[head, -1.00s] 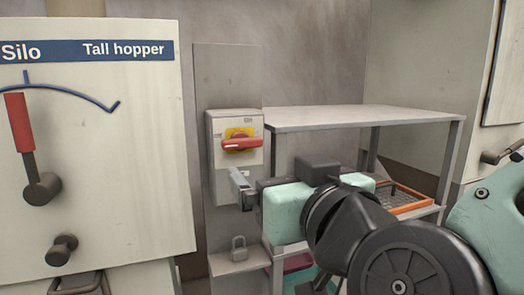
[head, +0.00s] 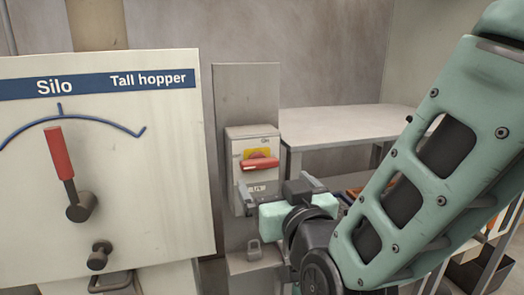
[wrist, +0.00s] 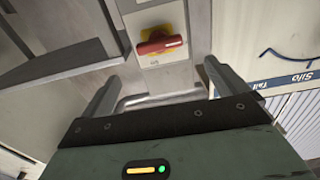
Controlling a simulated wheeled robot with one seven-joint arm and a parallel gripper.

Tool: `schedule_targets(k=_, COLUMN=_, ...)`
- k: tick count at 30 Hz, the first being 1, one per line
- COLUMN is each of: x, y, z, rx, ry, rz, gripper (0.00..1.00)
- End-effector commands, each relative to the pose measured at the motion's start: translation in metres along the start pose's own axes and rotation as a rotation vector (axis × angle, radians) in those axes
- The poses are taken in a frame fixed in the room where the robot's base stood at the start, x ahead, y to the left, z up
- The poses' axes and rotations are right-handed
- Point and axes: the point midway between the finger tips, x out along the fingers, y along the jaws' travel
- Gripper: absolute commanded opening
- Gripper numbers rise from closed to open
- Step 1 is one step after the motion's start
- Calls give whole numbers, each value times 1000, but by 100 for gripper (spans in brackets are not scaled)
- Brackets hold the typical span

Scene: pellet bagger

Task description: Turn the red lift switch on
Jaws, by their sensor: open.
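The red lift switch (head: 259,164) is a red handle lying horizontally on a yellow plate, on the front of a pale grey box (head: 240,199) fixed to a grey post. It also shows in the wrist view (wrist: 160,42), top centre, beyond the fingertips. My gripper (head: 276,188) is open and empty, just below and in front of the switch. In the wrist view my gripper (wrist: 160,80) has its two fingers spread to either side of the switch's line, apart from the handle. My gripper hides the lower right of the box. Small marking above the handle is hard to read.
A white panel (head: 130,215) labelled Silo and Tall hopper, with a red-handled lever (head: 62,165), stands at left. A grey table (head: 345,128) stands behind right, with trays beneath.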

Motion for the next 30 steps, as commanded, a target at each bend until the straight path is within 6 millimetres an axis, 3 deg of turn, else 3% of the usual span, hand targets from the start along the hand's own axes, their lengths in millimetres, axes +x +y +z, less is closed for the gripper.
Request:
schedule_targets(k=6, x=46, y=0, z=-1, rx=-2, ry=-2, rz=2, gripper=98)
schedule_targets(k=12, x=78, y=1, z=-1, rx=-2, ry=-2, rz=2, gripper=98)
schedule_targets(k=18, x=92, y=0, z=1, rx=-1, ry=-1, rz=0, gripper=98)
schedule_targets(k=27, x=94, y=0, z=2, rx=-2, ry=-1, rz=0, gripper=98)
schedule_targets(k=30, x=94, y=0, z=2, rx=-2, ry=-1, rz=0, gripper=70)
